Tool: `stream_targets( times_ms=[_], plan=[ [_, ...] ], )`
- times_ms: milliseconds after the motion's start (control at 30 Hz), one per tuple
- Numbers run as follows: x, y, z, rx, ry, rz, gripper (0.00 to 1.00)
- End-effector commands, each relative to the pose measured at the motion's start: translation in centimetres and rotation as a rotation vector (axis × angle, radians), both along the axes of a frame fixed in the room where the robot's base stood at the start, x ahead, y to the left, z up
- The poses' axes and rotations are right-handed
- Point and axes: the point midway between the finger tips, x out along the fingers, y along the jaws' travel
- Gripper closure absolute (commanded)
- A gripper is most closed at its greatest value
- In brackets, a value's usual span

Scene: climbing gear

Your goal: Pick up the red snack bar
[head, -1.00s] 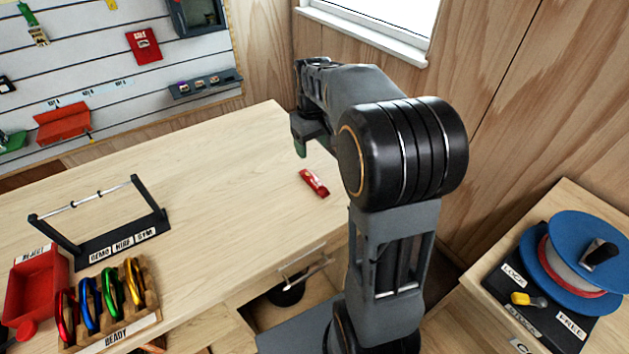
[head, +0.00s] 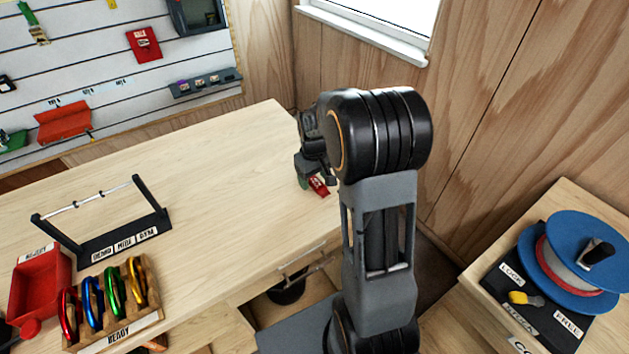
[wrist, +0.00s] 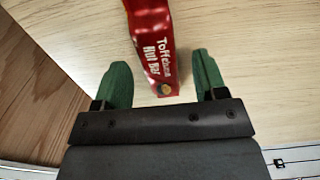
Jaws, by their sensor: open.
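The red snack bar (head: 319,187) lies on the wooden workbench (head: 215,180), near its right end. In the wrist view the red bar (wrist: 150,40) shows printed lettering, and its near end reaches between the two green fingertips; its far end runs out of the picture. My gripper (wrist: 160,82) is open, with one finger on each side of the bar and visible gaps on both sides. In the head view my gripper (head: 311,184) is low at the bar and hides part of it. I cannot tell how high the fingertips are above the bench.
A black bar stand (head: 120,238), a rack of coloured carabiners (head: 115,315) and a red bin (head: 40,285) stand on the left of the bench. An open drawer (head: 290,300) is below its front edge. A blue reel (head: 575,255) sits on the right-hand counter. The bench middle is clear.

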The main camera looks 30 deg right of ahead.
Motion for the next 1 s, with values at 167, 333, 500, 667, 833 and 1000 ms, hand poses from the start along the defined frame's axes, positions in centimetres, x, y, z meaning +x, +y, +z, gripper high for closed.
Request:
stream_targets(
  times_ms=[167, 333, 500, 667, 833, 1000],
  plan=[
    [0.01, 0.01, -0.67, 0.000, -0.001, 0.000, 0.35],
    [0.01, 0.01, -0.66, 0.000, -0.001, 0.000, 0.35],
    [0.01, 0.02, -0.65, 0.000, -0.001, 0.000, 0.51],
    [0.01, 0.02, -0.64, 0.000, -0.001, 0.000, 0.66],
    [0.01, 0.02, -0.63, 0.000, -0.001, 0.000, 0.83],
    [0.02, 0.01, -0.62, 0.000, -0.001, 0.000, 0.89]
  ],
)
